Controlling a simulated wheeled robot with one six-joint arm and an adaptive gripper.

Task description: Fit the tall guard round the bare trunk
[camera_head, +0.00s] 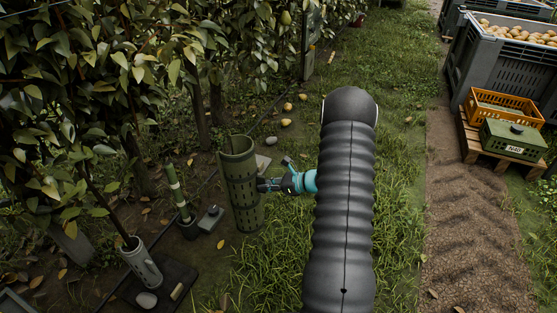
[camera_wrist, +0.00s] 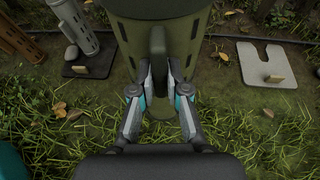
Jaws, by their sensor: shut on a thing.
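The tall olive-green guard (camera_head: 240,185) is an open-topped tube with rows of slots and stands upright in my grip. In the wrist view the guard (camera_wrist: 190,40) fills the top middle. My gripper (camera_head: 264,185) is shut on the guard's dark upright handle, which shows between the fingers in the wrist view (camera_wrist: 158,60). Bare-looking dark trunks (camera_head: 200,120) rise among the leaves behind the guard, apart from it. I cannot tell which is the task's trunk. The guard hides the ground behind it.
A grey guard (camera_head: 142,264) surrounds a thin trunk on a dark plate (camera_head: 180,280). A green-banded stem (camera_head: 177,192) stands beside a small dark block (camera_head: 210,218). A pale notched plate (camera_wrist: 275,65) lies at right. Crates stand on a pallet (camera_head: 480,145). The grass strip is open.

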